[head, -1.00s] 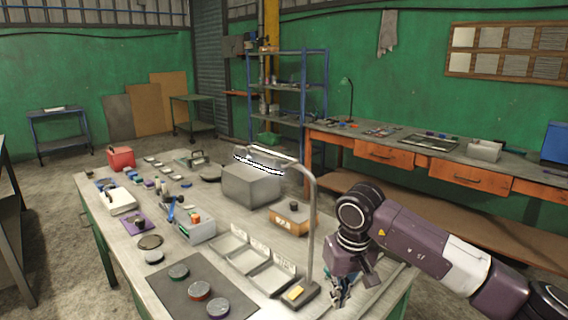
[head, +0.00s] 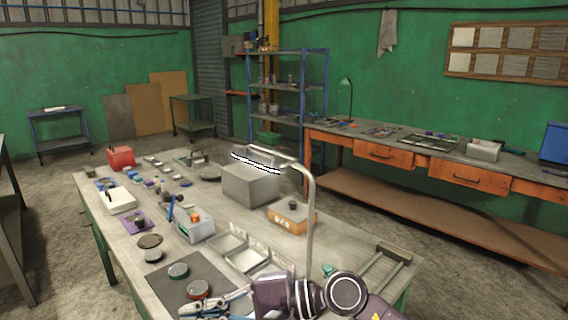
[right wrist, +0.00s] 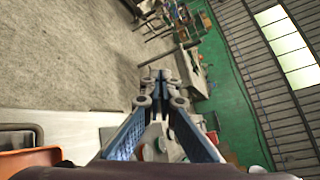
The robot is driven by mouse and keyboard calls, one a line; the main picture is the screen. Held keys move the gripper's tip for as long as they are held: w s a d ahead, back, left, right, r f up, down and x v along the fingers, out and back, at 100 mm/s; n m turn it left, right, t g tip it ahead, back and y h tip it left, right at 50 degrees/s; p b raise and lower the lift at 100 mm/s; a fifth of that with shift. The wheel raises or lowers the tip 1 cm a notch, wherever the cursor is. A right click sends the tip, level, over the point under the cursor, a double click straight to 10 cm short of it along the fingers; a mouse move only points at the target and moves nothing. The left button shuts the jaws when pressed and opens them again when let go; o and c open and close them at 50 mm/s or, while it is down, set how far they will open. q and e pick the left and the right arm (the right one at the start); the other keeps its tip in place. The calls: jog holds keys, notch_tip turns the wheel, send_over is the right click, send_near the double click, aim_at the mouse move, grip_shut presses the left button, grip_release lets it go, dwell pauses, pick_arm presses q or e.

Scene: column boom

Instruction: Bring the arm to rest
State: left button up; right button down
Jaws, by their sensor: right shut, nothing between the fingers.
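My right arm comes in at the bottom right of the head view, low over the near end of the workbench (head: 130,250). Its right gripper (head: 194,308) points left across the dark mat's near part. The blue-grey fingers are shut with nothing between them. In the right wrist view the gripper (right wrist: 163,82) shows its fingertips together, with floor and green wall beyond. I cannot tell whether it touches the mat. My left gripper is not in view.
A curved metal pipe (head: 311,215) rises just behind the arm. Open trays (head: 247,260) and a grey box (head: 250,184) stand farther back.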

jog(key=w+d+r+m+t+y, duration=0.3)
jog(key=d+r+m+t+y, duration=0.2)
jog(key=r+m+t, duration=0.85)
jog(key=w+d+f+m+t+h, duration=0.2)
jog(key=d+m+t+h, duration=0.15)
jog(key=m, duration=0.55)
jog(key=w+d+f+m+t+h, duration=0.25)
jog(key=d+m, duration=0.25)
jog(key=m, duration=0.3)
jog(key=d+f+m+g+h, duration=0.3)
jog(key=d+f+m+h, duration=1.1)
jog(key=d+f+m, duration=0.55)
jog(key=s+d+f+m+g+h, duration=0.1)
jog(key=s+d+f+m+g, duration=0.1)
jog(key=s+f+m+g, duration=0.9)
jog(key=s+f, duration=0.3)
jog(key=s, duration=0.4)
jog(key=s+f+m+g, duration=0.25)
jog(key=s+f, duration=0.25)
jog(key=s, duration=0.5)
notch_tip(320, 180, down, 26)
jog(key=s, duration=0.2)
jog(key=s+d+f+g, duration=0.1)
jog(key=s+d+f, duration=0.1)
jog(key=s+f, duration=0.6)
jog(key=s+d+f+g, duration=0.1)
jog(key=s+d+f, duration=0.1)
jog(key=s+f, duration=0.6)
jog(key=shift+s+f, duration=0.35)
jog(key=shift+s, duration=0.35)
